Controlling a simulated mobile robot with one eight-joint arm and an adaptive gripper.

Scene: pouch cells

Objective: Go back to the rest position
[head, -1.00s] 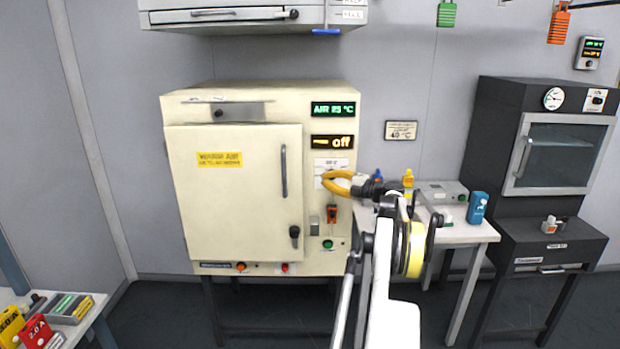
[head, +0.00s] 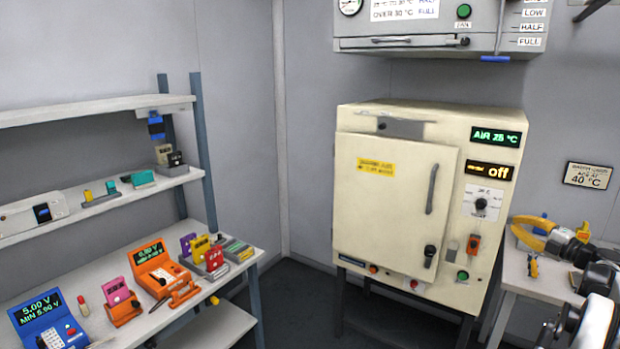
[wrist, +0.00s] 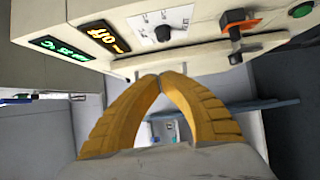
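My gripper (head: 514,228) is at the right edge of the head view, in front of the side table and just right of the cream oven (head: 393,200). In the wrist view its two yellow fingers (wrist: 160,76) curve inward and their tips meet, with nothing held between them. The oven's door (head: 392,195) is closed, and its displays read "AIR 25 °C" and "off". The oven's control panel (wrist: 163,33) fills the top of the wrist view, close to the fingers. Most of my arm is cut off at the right edge.
A shelf unit at left holds a blue meter (head: 48,322), an orange meter (head: 158,272) and several small coloured devices. A grey cabinet (head: 440,25) hangs above the oven. A side table (head: 540,283) stands right of it. Dark floor (head: 300,315) is clear between shelf and oven.

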